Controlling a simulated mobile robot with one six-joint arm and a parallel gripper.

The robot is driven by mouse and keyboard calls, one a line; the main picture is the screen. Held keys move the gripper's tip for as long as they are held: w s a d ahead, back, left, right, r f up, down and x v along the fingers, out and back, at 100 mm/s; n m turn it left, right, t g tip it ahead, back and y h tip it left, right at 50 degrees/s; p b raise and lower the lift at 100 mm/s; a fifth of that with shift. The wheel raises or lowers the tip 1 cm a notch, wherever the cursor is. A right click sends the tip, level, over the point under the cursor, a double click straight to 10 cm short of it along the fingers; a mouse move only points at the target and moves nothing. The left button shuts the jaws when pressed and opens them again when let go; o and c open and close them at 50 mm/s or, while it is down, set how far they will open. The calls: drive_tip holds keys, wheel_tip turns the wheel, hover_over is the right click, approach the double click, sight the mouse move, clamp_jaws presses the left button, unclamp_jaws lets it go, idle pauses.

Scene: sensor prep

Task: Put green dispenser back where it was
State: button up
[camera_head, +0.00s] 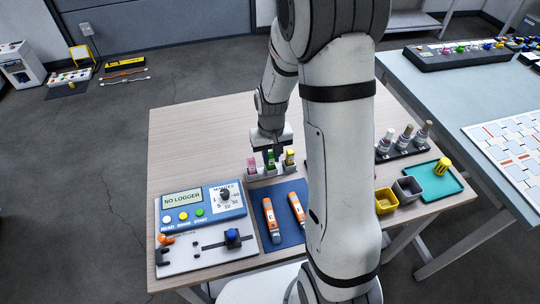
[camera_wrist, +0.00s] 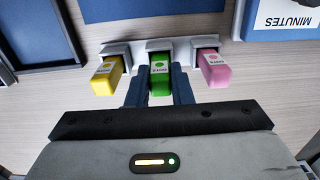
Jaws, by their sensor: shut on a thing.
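The green dispenser (camera_wrist: 160,80) is between the two fingers of my gripper (camera_wrist: 160,95) in the wrist view. It stands at the middle white holder (camera_wrist: 172,46), with a yellow dispenser (camera_wrist: 106,75) on one side and a pink dispenser (camera_wrist: 214,70) on the other. In the head view my gripper (camera_head: 270,155) points down at the same row, around the green dispenser (camera_head: 270,159). The pink (camera_head: 252,166) and yellow (camera_head: 290,158) dispensers stand left and right of it. Whether the green one is fully seated in its holder I cannot tell.
A blue mat (camera_head: 284,240) with orange-and-white tubes (camera_head: 271,221) lies in front of the row. A logger panel (camera_head: 202,206) reading "NO LOGGER" is at left. A teal tray (camera_head: 450,179), yellow bin (camera_head: 387,201) and grey bin (camera_head: 408,190) are at right. The table's far left is clear.

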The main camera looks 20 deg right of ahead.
sight(271, 155)
drive_tip(key=shift+f, duration=0.1)
drive_tip(key=shift+f, duration=0.2)
drive_tip(key=o, duration=0.8)
drive_tip(key=shift+r, duration=0.1)
wheel_tip(271, 155, up, 12)
drive_tip(key=s+r+t, duration=0.1)
drive_tip(key=s+r, duration=0.1)
drive_tip(key=s, duration=0.3)
drive_tip(key=s+r, duration=0.3)
drive_tip(key=s, duration=0.3)
drive_tip(key=s+r+t, duration=0.1)
drive_tip(key=s+r, duration=0.2)
drive_tip(key=s, duration=0.3)
drive_tip(key=shift+s+a+t, duration=0.2)
drive_tip(key=shift+t, duration=0.1)
